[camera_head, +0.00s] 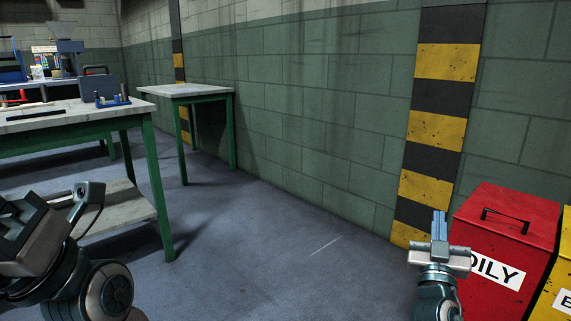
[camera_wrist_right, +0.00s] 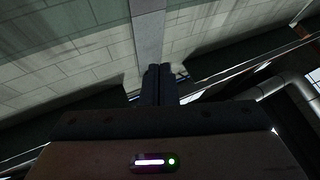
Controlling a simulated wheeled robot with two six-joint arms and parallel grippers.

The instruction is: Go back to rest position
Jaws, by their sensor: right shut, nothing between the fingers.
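My right gripper (camera_head: 439,226) points upward at the lower right of the head view, in front of the wall and beside the red bin. Its blue fingers are together with nothing between them. In the right wrist view its dark fingers (camera_wrist_right: 160,84) are also closed side by side, against the wall and ceiling. My left arm shows at the lower left of the head view, large and close. I cannot make out its fingertips there.
A red bin (camera_head: 503,225) marked "OILY" stands just right of my right gripper, with a yellow bin (camera_head: 562,262) beyond it. A green-legged workbench (camera_head: 62,117) is at left, a smaller table (camera_head: 187,91) behind. The middle floor (camera_head: 290,250) is clear.

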